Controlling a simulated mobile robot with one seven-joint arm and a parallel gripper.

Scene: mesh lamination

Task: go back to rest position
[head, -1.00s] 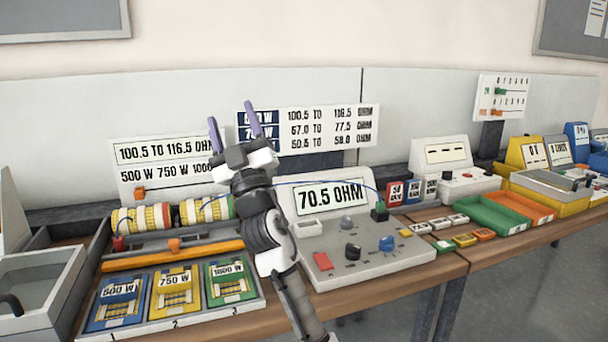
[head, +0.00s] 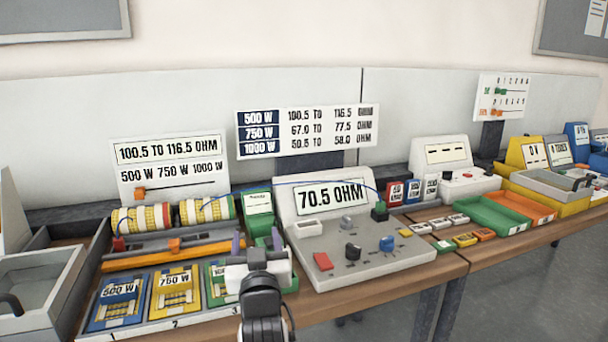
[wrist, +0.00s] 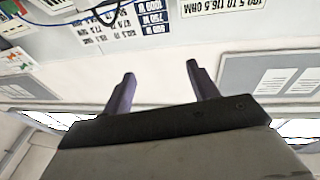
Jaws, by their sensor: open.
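My gripper (head: 255,240) is open and empty, with two purple fingers pointing up. In the head view it stands low at the front of the bench, in front of the green 1000 W slot (head: 217,290), which it partly hides. In the wrist view the two fingers (wrist: 158,88) are apart with nothing between them. The wall and the range board (wrist: 140,20) show upside down beyond them.
The meter reading 70.5 OHM (head: 330,195) stands right of my gripper. The three-slot tray (head: 190,322) and wire-wound coils (head: 143,218) are to the left. A green block with a white label (head: 258,204) is behind my gripper. Green and orange trays (head: 497,215) lie farther right.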

